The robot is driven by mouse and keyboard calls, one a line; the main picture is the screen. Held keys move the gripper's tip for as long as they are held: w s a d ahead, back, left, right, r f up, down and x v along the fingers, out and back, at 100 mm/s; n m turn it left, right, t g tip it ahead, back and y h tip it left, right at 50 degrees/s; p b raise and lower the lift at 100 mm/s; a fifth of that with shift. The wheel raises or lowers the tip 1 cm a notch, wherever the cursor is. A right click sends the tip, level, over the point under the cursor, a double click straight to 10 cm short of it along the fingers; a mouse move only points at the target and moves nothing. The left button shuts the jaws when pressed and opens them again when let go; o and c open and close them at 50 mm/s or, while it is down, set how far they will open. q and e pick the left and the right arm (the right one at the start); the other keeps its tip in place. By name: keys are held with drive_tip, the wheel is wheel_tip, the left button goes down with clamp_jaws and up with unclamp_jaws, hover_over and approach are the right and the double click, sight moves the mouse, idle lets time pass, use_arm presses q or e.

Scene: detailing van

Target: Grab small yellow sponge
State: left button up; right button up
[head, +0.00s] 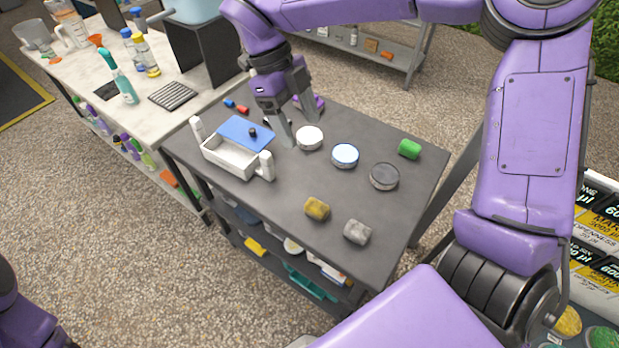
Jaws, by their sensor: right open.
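The small yellow sponge (317,208) lies on the dark grey table, near its front right part, with a grey sponge (357,231) beside it to the right. A green sponge (409,149) lies near the right edge. My right gripper (297,122) points down over the back left of the table, beside the white box and the white round tin. It is open and well away from the yellow sponge. I cannot tell whether its fingertips touch the table. Only a purple part of my left arm shows at the lower left; its gripper is out of view.
A white box (229,158) with a blue lid (245,132) stands at the table's left. Round tins (309,138), (345,155), (384,176) line the middle. Small red and blue items (236,107) lie behind. The table's front strip (270,205) is clear. A bottle-laden bench (190,122) stands left.

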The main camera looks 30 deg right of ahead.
drive_tip(key=b, duration=1.6)
approach(317, 205)
drive_tip(key=x, duration=1)
drive_tip(key=shift+f, duration=0.15)
drive_tip(key=c, duration=1)
